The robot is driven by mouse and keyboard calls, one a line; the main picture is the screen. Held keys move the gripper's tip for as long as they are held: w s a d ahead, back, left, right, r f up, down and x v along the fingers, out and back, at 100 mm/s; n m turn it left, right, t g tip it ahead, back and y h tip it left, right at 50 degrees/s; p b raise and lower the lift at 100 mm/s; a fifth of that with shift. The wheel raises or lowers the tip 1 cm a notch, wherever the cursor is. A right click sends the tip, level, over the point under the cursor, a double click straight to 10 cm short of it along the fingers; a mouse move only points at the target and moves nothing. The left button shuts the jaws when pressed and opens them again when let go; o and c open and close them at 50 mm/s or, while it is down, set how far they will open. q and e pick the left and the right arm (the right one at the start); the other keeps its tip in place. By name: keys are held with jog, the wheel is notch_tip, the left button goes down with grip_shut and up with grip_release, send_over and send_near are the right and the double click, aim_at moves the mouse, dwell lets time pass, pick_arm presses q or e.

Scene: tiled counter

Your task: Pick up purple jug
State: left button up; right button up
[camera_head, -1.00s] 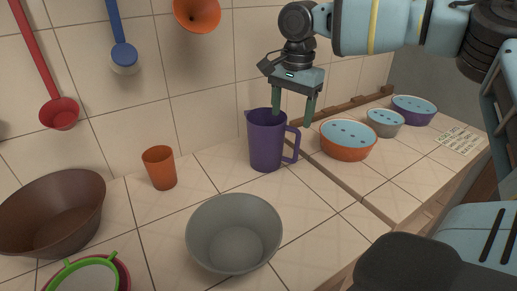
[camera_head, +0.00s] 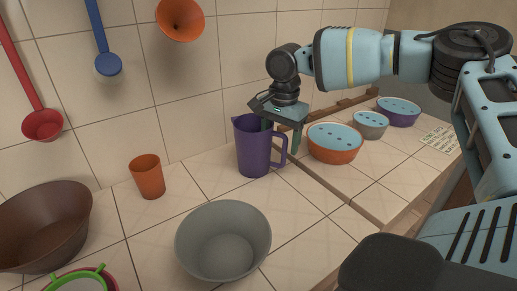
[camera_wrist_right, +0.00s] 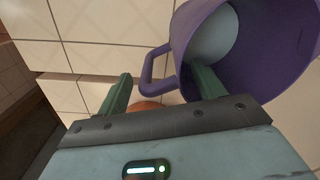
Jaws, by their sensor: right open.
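The purple jug (camera_head: 254,153) stands upright on the tiled counter, its handle towards the right. It also shows in the right wrist view (camera_wrist_right: 265,65), where I look into its open mouth and see a pale round patch inside. My right gripper (camera_head: 281,136) is open and points down over the jug's handle side. In the right wrist view its fingers (camera_wrist_right: 163,82) are apart, with the handle and near wall between them. One finger overlaps the jug's mouth and the other is outside, beyond the handle. My left gripper is out of view.
An orange cup (camera_head: 148,178) and a grey bowl (camera_head: 222,244) stand left and in front of the jug. A brown bowl (camera_head: 45,222) is at far left. An orange bowl (camera_head: 335,152) with a blue top is close right of the gripper. The tiled wall stands behind.

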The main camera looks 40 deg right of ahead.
jog(key=shift+f, duration=0.45)
jog(key=c, duration=1.4)
notch_tip(320, 180, up, 10)
jog(key=shift+r, duration=0.1)
